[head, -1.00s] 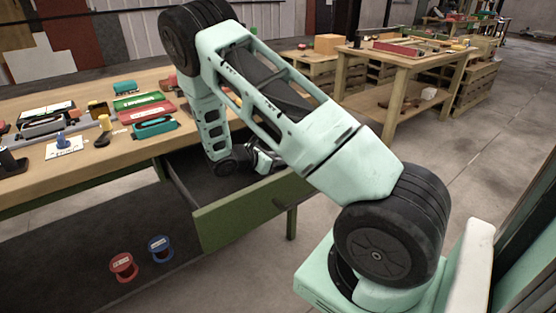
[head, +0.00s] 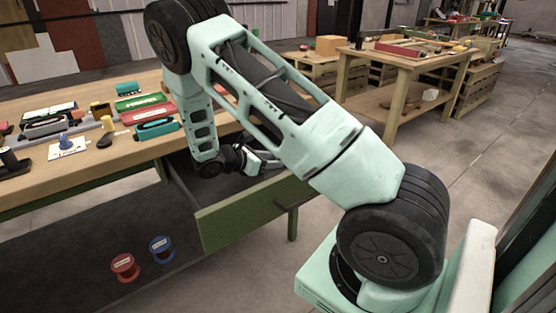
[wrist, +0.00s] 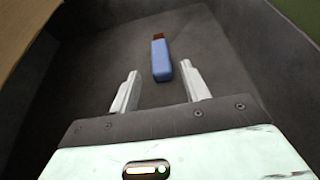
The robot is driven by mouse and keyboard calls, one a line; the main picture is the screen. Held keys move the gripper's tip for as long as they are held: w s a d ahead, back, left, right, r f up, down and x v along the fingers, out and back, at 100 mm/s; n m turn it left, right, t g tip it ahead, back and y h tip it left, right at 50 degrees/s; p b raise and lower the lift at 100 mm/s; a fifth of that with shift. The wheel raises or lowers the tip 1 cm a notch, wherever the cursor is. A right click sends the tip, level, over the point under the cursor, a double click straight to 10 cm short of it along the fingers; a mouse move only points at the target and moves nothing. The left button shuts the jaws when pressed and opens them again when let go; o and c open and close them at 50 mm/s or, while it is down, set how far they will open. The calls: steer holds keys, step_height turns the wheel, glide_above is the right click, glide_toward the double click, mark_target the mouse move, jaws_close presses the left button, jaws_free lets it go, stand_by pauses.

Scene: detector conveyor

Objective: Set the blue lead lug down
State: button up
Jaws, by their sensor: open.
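The blue lead lug (wrist: 161,62), a blue block with a brown end, lies on the dark floor of the open drawer in the wrist view. My gripper (wrist: 158,68) is open, with its two pale fingers apart. The near end of the lug shows between the fingertips, with clear gaps on both sides. Neither finger touches it. In the head view my gripper (head: 262,162) is over the drawer, and the lug is not visible there.
The drawer's green front (head: 255,211) stands out from under the wooden workbench (head: 95,168). The bench carries several tools and trays. A red spool (head: 125,267) and a blue spool (head: 161,249) are below. The drawer floor around the lug is clear.

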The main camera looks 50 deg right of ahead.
steer(key=v, duration=0.7)
steer(key=shift+a+r, duration=0.15)
steer(key=shift+a, duration=0.15)
